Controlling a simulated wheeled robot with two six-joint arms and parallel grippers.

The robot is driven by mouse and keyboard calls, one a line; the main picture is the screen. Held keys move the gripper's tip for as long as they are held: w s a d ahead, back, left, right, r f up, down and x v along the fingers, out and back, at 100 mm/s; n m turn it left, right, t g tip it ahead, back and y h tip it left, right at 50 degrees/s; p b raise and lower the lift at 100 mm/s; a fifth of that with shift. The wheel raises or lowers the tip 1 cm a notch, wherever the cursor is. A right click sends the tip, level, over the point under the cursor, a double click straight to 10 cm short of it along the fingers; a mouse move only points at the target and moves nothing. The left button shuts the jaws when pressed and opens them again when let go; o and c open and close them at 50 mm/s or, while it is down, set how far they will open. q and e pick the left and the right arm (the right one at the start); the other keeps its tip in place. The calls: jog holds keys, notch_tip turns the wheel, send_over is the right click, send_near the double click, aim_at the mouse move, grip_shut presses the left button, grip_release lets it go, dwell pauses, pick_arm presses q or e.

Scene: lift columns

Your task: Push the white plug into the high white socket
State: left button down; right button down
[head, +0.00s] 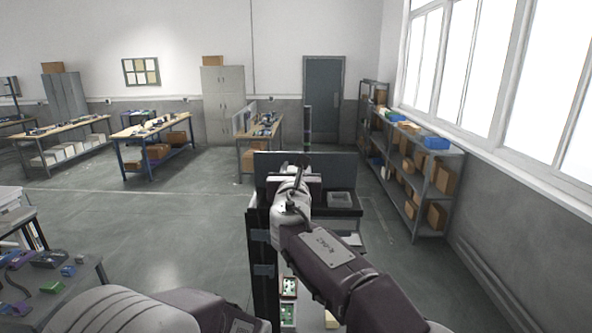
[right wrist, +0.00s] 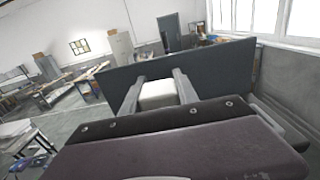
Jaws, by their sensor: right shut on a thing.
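In the right wrist view my right gripper (right wrist: 157,84) is shut on the white plug (right wrist: 158,97), a pale block between its two fingers. A dark upright panel (right wrist: 215,72) stands just beyond the fingertips. In the head view my right arm reaches forward to this panel (head: 335,168), and the gripper is at its front; the arm hides most of the gripper and the plug. I cannot make out the high white socket, nor whether the plug touches it. My left gripper is out of view.
A dark ledge below the panel carries a grey box (head: 340,199). Boards with green parts (head: 288,314) sit lower on the stand. A table with small coloured parts (head: 52,287) is at left. Shelving (head: 445,172) lines the right wall. Open floor (head: 170,235) lies left of the stand.

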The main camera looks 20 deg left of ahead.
jog(key=shift+f+b, duration=1.3)
jog(key=shift+f, duration=0.1)
dwell(0.3)
jog(key=c, duration=1)
grip_release()
jog(key=shift+o, duration=0.7)
jog(key=o, duration=0.6)
